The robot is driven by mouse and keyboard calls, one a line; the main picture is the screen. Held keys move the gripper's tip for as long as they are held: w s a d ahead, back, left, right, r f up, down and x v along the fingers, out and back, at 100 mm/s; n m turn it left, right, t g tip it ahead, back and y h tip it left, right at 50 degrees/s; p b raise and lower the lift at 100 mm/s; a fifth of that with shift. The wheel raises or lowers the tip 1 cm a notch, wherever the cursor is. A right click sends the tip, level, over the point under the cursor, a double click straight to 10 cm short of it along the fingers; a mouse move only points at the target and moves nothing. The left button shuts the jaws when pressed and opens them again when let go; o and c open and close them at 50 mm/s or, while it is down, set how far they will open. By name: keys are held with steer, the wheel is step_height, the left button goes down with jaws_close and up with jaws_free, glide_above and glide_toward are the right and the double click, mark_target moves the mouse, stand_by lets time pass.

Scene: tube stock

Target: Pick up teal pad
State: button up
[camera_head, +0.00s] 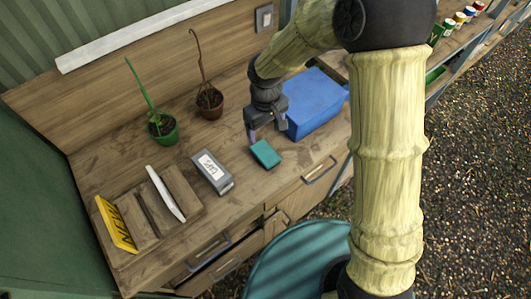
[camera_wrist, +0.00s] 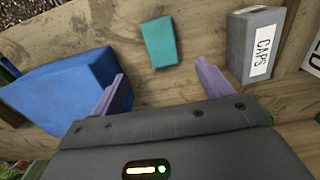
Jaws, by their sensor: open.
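The teal pad (camera_head: 265,153) is a small flat block lying on the wooden bench, near its front edge. In the wrist view the teal pad (camera_wrist: 160,41) lies ahead of the fingertips, between their lines and nearer the left one. My gripper (camera_head: 266,133) hangs over the bench just behind the pad, beside the blue box. In the wrist view my gripper (camera_wrist: 160,78) has its two purple fingers spread wide, with nothing between them. The pad is fully visible and apart from the fingers.
A blue box (camera_head: 315,104) stands close to the right of my gripper. A grey box labelled CAPS (camera_head: 212,172) is left of the pad. Potted plants (camera_head: 163,131) (camera_head: 209,102) stand at the back. A wooden holder (camera_head: 181,192) with plates is at left. A drawer (camera_head: 208,250) is partly open.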

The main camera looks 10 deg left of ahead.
steer(key=p, duration=0.1)
glide_above(266, 153)
step_height(266, 153, down, 8)
steer(key=shift+w+r, duration=0.1)
steer(key=shift+r, duration=0.15)
steer(key=shift+f+p, duration=0.4)
steer(key=shift+f, duration=0.1)
steer(key=shift+f+p, duration=0.6)
steer(key=shift+f, duration=1.5)
steer(key=c, duration=1.2)
steer(key=shift+o, duration=0.2)
